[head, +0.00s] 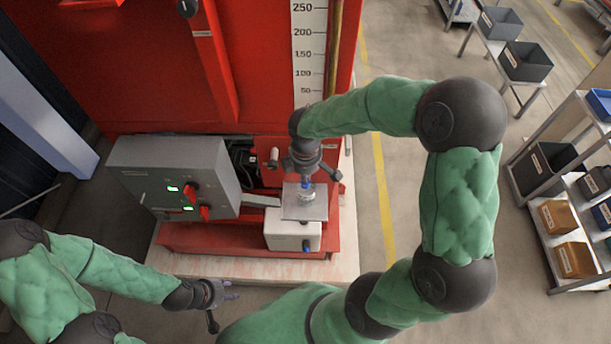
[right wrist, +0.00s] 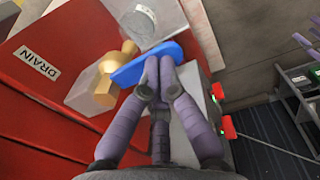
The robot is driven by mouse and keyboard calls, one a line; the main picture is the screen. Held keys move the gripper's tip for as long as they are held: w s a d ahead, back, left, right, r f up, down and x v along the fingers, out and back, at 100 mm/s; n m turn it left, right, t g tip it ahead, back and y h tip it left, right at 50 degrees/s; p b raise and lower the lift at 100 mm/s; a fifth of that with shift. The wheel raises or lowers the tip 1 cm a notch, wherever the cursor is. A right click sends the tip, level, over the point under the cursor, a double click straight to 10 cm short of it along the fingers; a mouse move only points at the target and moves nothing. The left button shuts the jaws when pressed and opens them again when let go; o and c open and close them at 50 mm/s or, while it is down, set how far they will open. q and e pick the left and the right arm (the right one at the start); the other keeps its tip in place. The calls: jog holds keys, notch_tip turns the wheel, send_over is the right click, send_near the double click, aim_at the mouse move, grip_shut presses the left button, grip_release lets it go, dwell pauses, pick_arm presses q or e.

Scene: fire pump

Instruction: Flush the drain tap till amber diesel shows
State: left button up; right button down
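The drain tap (right wrist: 106,80) is brass with a blue lever (right wrist: 142,66), beside a white DRAIN label (right wrist: 36,63) on red metal. My right gripper (right wrist: 159,68) has its fingertips close together at the lever. They touch or nearly touch it; whether the lever is pinched between them is unclear. In the head view the right gripper (head: 310,172) covers the tap. A small clear jar (head: 306,194) stands below it on a metal plate (head: 304,211). No amber liquid can be made out. My left gripper (head: 222,305) is empty with fingers apart, at bottom left of centre.
A grey control box (head: 150,165) with green displays and red switches stands left of the tap. A red tank with a level scale (head: 310,45) rises behind. A white box (head: 293,233) is under the plate. Racks with bins (head: 575,260) stand right, beyond open floor.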

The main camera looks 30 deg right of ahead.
jog(key=shift+s+a+f+t+h+b, duration=0.15)
jog(key=shift+f+t+h+b, duration=0.25)
jog(key=shift+b, duration=1.05)
jog(key=shift+s+a+f+t+h+b, duration=0.15)
jog(key=shift+f+t+b, duration=0.4)
jog(key=shift+b, duration=0.9)
jog(key=shift+d+f+b, duration=0.1)
jog(key=shift+f+b, duration=0.2)
jog(key=shift+b, duration=0.45)
pick_arm(q)
notch_tip(320, 180, down, 7)
jog(key=shift+f, duration=0.15)
pick_arm(e)
jog(key=shift+r, duration=0.25)
pick_arm(q)
jog(key=shift+r+p, duration=0.65)
jog(key=shift+p, duration=0.1)
pick_arm(e)
jog(key=shift+r, duration=0.75)
